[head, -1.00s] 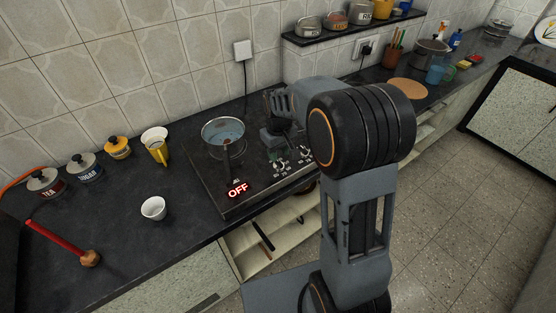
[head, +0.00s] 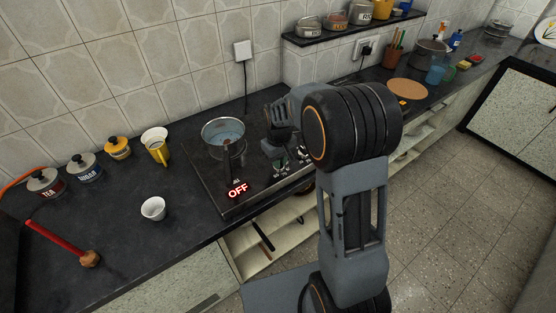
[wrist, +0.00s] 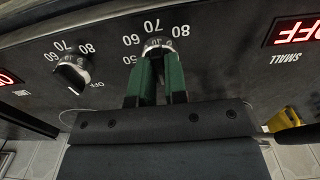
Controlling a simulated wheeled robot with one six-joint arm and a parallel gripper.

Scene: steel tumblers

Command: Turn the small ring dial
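The small ring dial (wrist: 156,44) is a pale round knob with numbers around it, near the red OFF display (wrist: 294,30) marked SMALL in the wrist view. My gripper (wrist: 158,66) has its two green fingers at this dial, one on each side. The fingertips hide part of the knob, and whether they press on it cannot be told. A narrow gap shows between the fingers. In the head view my gripper (head: 282,152) is low over the dial area of the black hob (head: 205,178), and it hides some of the dials.
A second dial (wrist: 72,73) sits to the left in the wrist view. A pan (head: 222,130) stands on the hob, its handle toward the front. A white cup (head: 153,208) and a yellow-handled cup (head: 157,148) stand left of the hob. A shelf (head: 350,36) hangs behind.

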